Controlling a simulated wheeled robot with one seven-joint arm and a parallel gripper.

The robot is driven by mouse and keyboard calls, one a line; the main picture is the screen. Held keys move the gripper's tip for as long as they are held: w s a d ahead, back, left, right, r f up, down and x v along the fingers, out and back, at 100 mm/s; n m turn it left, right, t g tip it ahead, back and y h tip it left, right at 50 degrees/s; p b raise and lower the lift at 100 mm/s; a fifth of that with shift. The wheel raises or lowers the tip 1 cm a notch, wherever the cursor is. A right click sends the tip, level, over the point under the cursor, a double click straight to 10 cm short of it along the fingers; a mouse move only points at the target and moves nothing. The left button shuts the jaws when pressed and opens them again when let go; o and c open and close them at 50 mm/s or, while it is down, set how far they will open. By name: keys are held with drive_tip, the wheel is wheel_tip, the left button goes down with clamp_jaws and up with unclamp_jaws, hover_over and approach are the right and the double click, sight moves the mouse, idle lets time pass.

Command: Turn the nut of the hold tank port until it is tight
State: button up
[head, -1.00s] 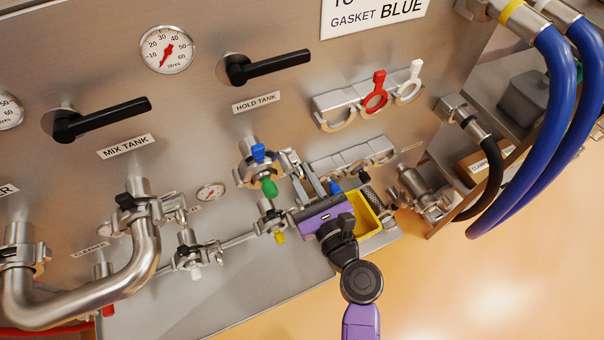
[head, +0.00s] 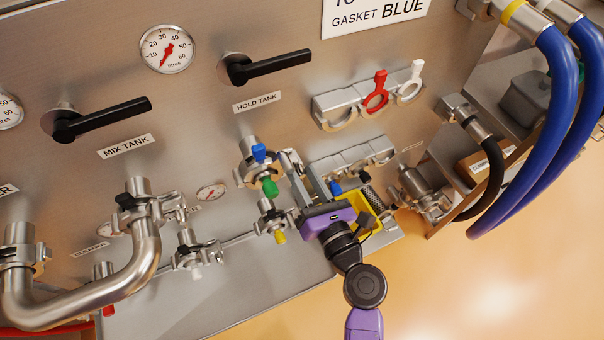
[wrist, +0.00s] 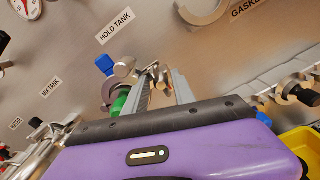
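The hold tank port (head: 248,152) is a steel pipe end under the HOLD TANK label, with a clamp (head: 242,176) around it. A blue tab (head: 259,152) and a green part (head: 270,187) show at it; both also show in the wrist view. A small brassy nut (wrist: 158,74) is at the clamp's right side, partly hidden by my fingers. My gripper (head: 292,158) has a purple body and two grey fingers pointing up at the panel, tips at the nut. A gap shows between the fingers (wrist: 163,76); whether they press on the nut is unclear.
A black valve handle (head: 275,66) is above. Blue hoses (head: 562,110) hang at the right.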

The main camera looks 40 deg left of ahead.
drive_tip(key=v, duration=0.8)
drive_tip(key=shift+f, duration=0.15)
drive_tip(key=shift+s, duration=0.1)
